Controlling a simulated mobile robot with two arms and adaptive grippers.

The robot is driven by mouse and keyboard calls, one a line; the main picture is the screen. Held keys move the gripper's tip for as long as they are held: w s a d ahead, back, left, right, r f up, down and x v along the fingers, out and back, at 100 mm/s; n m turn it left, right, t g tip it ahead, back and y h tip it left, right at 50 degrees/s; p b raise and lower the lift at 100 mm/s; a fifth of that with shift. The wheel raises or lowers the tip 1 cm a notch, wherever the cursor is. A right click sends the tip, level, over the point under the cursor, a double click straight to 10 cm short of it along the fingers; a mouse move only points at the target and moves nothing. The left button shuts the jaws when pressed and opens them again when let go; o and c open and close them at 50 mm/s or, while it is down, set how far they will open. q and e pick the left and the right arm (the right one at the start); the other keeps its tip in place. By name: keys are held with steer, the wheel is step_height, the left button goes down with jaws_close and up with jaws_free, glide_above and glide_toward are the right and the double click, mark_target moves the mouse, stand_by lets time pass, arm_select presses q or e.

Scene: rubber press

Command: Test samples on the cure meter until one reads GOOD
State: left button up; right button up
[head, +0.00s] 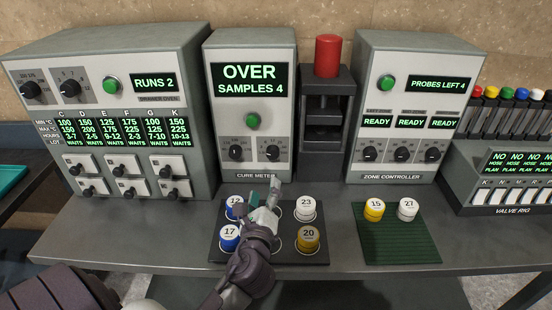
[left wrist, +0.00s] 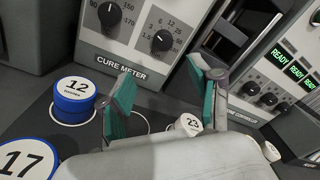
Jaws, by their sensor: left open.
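The cure meter (head: 250,110) reads OVER, SAMPLES 4; its lower panel also shows in the left wrist view (left wrist: 125,65). On the dark tray (head: 300,261) are blue samples 12 (head: 233,206) and 17 (head: 229,238), white sample 23 (head: 305,208) and yellow sample 20 (head: 308,239). Yellow sample 15 (head: 374,210) and white sample 27 (head: 407,209) sit on a green mat (head: 402,246). My left gripper (head: 262,196) is open and empty above the tray, between samples 12 and 23. In the left wrist view, part of an empty ring shows between its fingers (left wrist: 163,78). My right gripper is out of view.
The oven (head: 120,110) stands left of the meter, reading RUNS 2. A red-topped press (head: 327,105) and the zone controller (head: 405,110) stand to its right. The valve rig (head: 505,175) is at the far right. The front bench strip beside the tray is clear.

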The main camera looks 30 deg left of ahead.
mark_target(272, 156)
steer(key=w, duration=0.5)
arm_select(q)
steer(key=x, duration=0.3)
steer(key=p+x, duration=0.1)
steer(key=x, duration=0.3)
steer(key=p+x, duration=0.1)
steer(key=x, duration=0.2)
steer(key=shift+w+d+r, duration=0.1)
steer(key=shift+w+r, duration=0.15)
steer(key=shift+w, duration=0.3)
steer(key=shift+x, duration=1.1)
steer(key=shift+w, duration=0.1)
steer(key=shift+c, duration=2.6)
steer(key=c, duration=0.6)
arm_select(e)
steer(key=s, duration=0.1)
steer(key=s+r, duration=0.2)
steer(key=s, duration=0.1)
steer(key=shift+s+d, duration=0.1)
